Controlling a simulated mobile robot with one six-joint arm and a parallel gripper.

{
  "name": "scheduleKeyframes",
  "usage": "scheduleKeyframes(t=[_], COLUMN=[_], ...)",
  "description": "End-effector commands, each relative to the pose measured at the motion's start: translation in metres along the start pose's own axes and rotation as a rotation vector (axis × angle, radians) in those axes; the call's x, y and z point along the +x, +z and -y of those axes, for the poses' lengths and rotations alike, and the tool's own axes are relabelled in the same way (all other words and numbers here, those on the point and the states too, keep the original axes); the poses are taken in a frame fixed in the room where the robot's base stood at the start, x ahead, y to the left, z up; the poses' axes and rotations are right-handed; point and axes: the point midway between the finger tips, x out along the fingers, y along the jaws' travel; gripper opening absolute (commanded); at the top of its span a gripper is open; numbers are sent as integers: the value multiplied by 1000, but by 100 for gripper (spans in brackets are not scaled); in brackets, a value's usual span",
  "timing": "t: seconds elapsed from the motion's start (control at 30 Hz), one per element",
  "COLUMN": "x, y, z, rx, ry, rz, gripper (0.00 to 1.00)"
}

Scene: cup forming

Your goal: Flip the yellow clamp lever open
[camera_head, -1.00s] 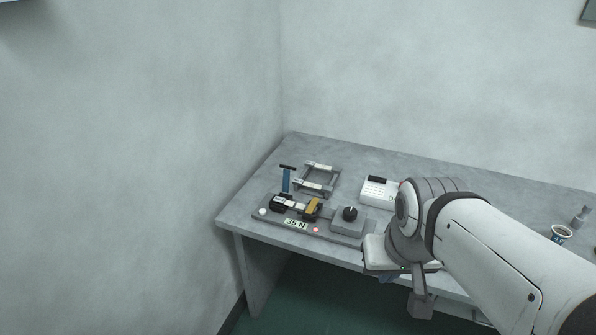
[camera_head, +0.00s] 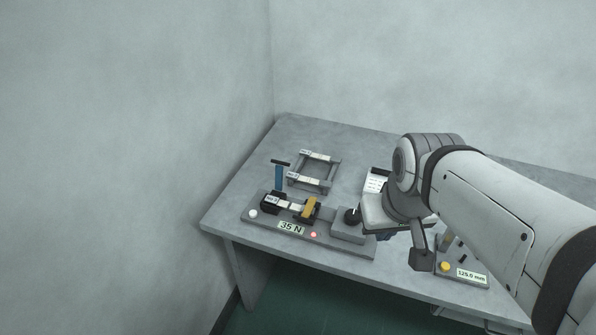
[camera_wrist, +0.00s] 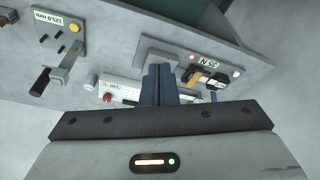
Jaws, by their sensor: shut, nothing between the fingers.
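The yellow clamp lever (camera_head: 309,207) sits on a grey fixture (camera_head: 258,223) with a "35 N" display, towards the left of the table. It stands up at a slant, between the black block on the left and the knob on the right. In the wrist view the lever (camera_wrist: 196,77) shows upside down, right of my fingers. My gripper (camera_wrist: 160,70) is shut and empty, with its dark blue fingers together. In the head view my wrist mostly hides the gripper; it hangs to the right of the fixture, apart from the lever.
A blue upright handle (camera_head: 279,179) rises behind the fixture's left part. A black knob (camera_head: 352,215) stands between lever and wrist. Behind are a grey frame (camera_head: 333,176) and a white box (camera_head: 376,182).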

Motion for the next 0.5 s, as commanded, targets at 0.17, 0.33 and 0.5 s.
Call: scheduleKeyframes(t=[0.17, 0.33, 0.5], x=[32, 71, 115], y=[-22, -54, -81], z=[12, 40, 78], rx=[-418, -1029, -1649], ry=[8, 9, 1], rz=[25, 53, 79], gripper=[0, 0, 0])
